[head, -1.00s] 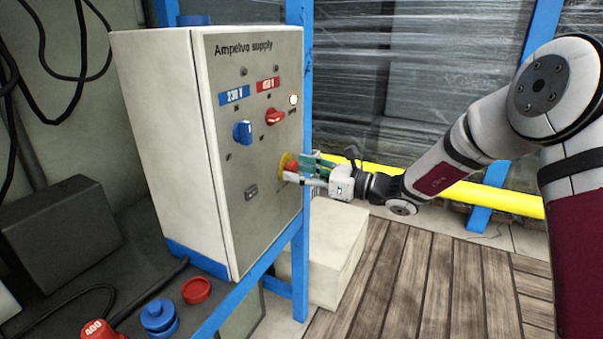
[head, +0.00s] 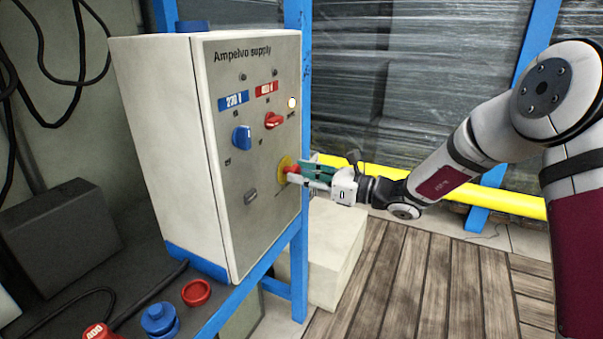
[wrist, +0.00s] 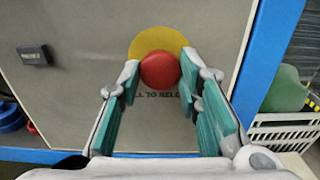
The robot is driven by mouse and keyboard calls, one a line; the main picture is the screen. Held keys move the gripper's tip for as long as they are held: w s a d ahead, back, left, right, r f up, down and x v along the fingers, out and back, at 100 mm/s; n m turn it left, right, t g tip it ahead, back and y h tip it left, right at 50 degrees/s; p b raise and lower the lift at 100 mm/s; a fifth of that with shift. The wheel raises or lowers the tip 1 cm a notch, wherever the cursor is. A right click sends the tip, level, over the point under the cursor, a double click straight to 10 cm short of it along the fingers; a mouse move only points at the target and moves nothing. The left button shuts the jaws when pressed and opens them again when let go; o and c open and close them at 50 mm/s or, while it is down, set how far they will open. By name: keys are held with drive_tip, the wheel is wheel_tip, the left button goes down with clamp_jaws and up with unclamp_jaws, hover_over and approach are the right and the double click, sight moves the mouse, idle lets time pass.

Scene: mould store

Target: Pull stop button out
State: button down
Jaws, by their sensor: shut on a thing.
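The red stop button (head: 291,173) sits in front of a round yellow plate (head: 284,162) on the grey front of the supply cabinet. In the wrist view the red button (wrist: 160,70) shows as a round cap between my fingertips, with the yellow plate (wrist: 157,38) behind it and partly covered lettering below. My gripper (head: 304,172), with green finger pads, is shut on the button from the right. In the head view the fingers hide part of the button.
The cabinet (head: 165,150) carries a blue knob (head: 242,138), a red knob (head: 274,120) and a glowing lamp (head: 292,103). A blue frame post (head: 301,235) runs beside it. Loose red (head: 196,292) and blue (head: 159,318) parts lie on the bench. A pale box (head: 335,255) stands below my gripper.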

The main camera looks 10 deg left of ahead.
drive_tip(key=c, duration=1.2)
unclamp_jaws()
drive_tip(key=shift+d, duration=0.2)
drive_tip(key=shift+o, duration=0.2)
drive_tip(key=shift+s+d, duration=0.1)
drive_tip(key=v, duration=1.1)
drive_tip(key=shift+s+d, duration=0.15)
drive_tip(key=shift+d, duration=0.25)
